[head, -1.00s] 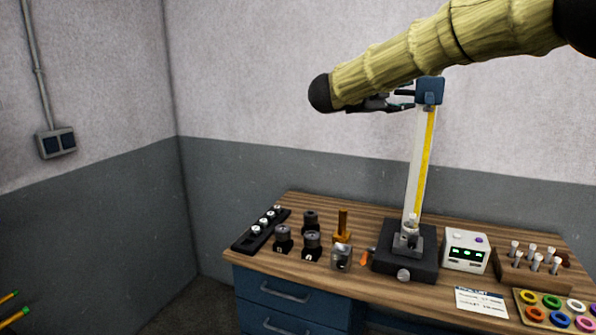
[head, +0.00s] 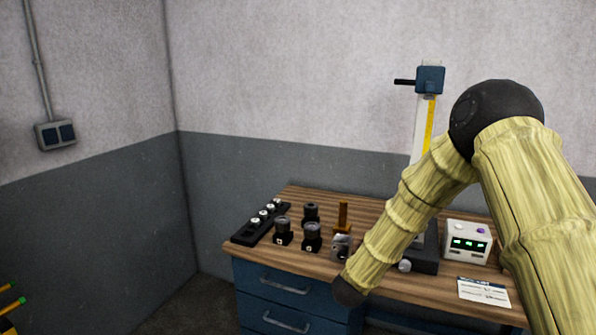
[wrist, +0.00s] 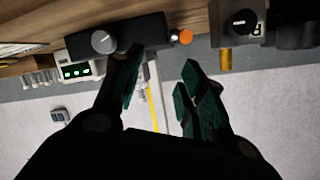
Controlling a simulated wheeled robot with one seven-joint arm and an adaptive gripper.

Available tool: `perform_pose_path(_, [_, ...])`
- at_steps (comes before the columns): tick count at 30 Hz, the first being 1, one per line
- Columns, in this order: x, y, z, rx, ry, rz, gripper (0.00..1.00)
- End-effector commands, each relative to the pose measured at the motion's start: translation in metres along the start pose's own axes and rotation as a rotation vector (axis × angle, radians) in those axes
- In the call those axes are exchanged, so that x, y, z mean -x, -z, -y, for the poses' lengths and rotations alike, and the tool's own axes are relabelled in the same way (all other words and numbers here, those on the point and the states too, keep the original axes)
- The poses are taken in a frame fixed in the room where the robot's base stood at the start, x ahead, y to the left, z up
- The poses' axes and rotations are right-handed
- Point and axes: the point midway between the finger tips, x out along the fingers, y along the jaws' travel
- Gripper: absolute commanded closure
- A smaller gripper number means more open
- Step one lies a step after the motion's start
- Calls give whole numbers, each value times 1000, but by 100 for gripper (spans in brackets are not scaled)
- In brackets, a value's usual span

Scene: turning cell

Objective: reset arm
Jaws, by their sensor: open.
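My gripper (wrist: 162,78) is open in the wrist view, with its two dark-green-padded fingers apart and nothing between them. The wrist view is turned over, with the bench at the top. Past the fingers are the dark base and post of the height gauge (wrist: 128,32). In the head view my arm, in bamboo-like sleeves, is bent at a black elbow. Its forearm slopes down-left across the bench front. The gripper itself is not seen in the head view.
The wooden bench (head: 296,197) holds a black strip of small parts (head: 256,222), several dark holders (head: 283,232), a brass piece (head: 343,217) and a white display box (head: 467,243). The height gauge (head: 430,78) stands behind my forearm. A card (head: 484,292) lies at the front. Blue drawers (head: 285,285) are below.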

Motion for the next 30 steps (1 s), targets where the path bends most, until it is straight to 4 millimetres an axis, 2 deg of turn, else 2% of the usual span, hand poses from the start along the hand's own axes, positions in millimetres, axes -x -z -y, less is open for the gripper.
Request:
perform_pose_path(1, [4, -27, -19, 41, 2, 46, 59])
perform_pose_path(6, [24, -103, -79, 171, 15, 202, 59])
perform_pose_path(11, [54, -167, -139, 285, 21, 357, 59])
perform_pose_path(15, [87, -217, -193, 379, 24, 498, 59])
perform_pose_path(20, [134, -265, -256, 479, 22, 666, 59])
perform_pose_path(24, [183, -298, -312, 561, 17, 820, 59])
perform_pose_path(30, [262, -330, -388, 668, 7, 1047, 59])
